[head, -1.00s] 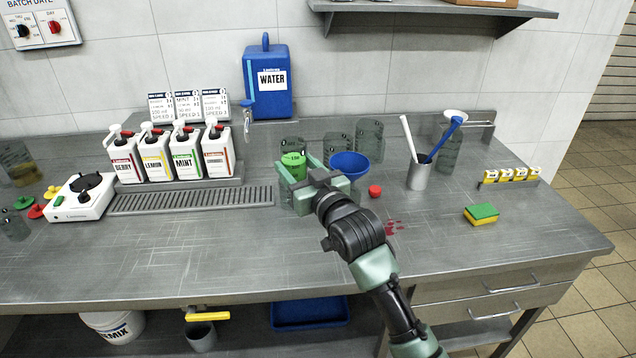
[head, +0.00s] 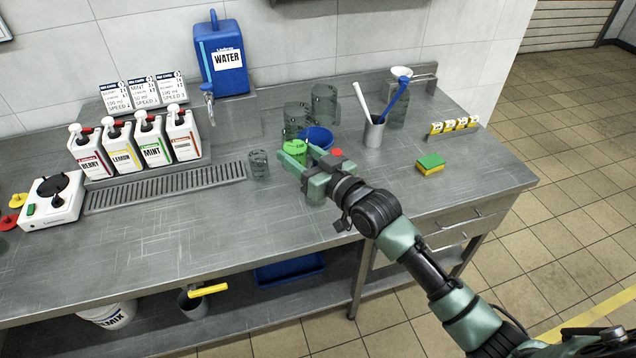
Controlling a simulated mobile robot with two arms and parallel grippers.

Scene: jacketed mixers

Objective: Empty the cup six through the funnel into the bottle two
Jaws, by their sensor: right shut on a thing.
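My right gripper (head: 294,157) is shut on a green, round cup-like piece (head: 295,147) and holds it beside a blue funnel-like bowl (head: 318,137). The gripper hides the lower part of the green piece. A clear cup (head: 259,164) stands on the counter just left of the gripper; its number is too small to read. Clear bottles (head: 324,104) (head: 296,117) stand behind the blue bowl, and I cannot tell which is bottle two. What is under the blue bowl is hidden. My left gripper is not in view.
Dispenser bottles (head: 150,142) and a drip grate (head: 165,187) are left. The front counter is clear.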

